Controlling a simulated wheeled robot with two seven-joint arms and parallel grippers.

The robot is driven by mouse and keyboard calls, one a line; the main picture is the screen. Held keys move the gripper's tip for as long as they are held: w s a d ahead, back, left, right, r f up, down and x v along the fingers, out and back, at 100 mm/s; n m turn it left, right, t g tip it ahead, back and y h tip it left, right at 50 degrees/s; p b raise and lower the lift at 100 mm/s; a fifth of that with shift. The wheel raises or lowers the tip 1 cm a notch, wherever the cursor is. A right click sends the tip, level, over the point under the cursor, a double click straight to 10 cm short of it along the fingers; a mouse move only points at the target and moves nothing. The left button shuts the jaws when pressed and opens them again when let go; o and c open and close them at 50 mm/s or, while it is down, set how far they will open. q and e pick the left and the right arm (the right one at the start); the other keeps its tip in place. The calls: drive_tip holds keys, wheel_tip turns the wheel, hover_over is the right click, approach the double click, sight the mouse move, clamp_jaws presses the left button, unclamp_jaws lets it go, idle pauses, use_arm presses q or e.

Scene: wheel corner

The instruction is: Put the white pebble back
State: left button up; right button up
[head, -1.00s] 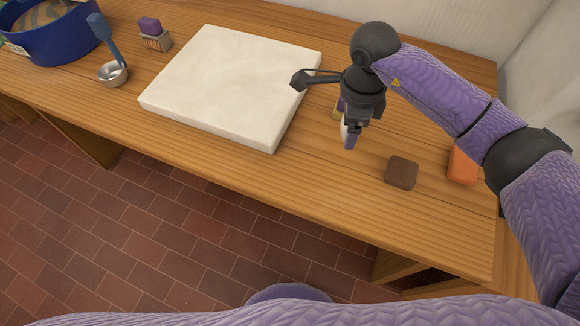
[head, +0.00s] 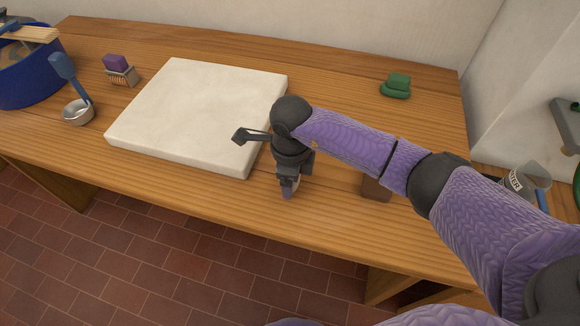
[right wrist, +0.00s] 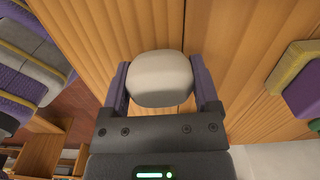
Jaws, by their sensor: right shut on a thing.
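The white pebble (right wrist: 160,78) is smooth and rounded. In the right wrist view it sits between the two purple fingers of my right gripper (right wrist: 163,88), which is shut on it, with wood grain behind. In the head view my right gripper (head: 289,189) points down above the front part of the wooden table (head: 230,205), just right of the pale slab. My left gripper is not in view.
A pale square slab (head: 195,110) lies left of my gripper. A blue tub (head: 30,80), a metal scoop (head: 78,112) and a purple brush (head: 118,68) stand further left. Stacked green stones (head: 397,86) are at the back right. A brown block (head: 376,188) is partly behind my arm.

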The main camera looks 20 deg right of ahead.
drive_tip(key=shift+f, duration=0.5)
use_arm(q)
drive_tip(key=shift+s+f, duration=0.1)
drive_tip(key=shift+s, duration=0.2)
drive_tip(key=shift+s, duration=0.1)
use_arm(e)
drive_tip(key=shift+f, duration=0.2)
drive_tip(key=o, duration=1.2)
drive_tip(key=shift+c, duration=0.2)
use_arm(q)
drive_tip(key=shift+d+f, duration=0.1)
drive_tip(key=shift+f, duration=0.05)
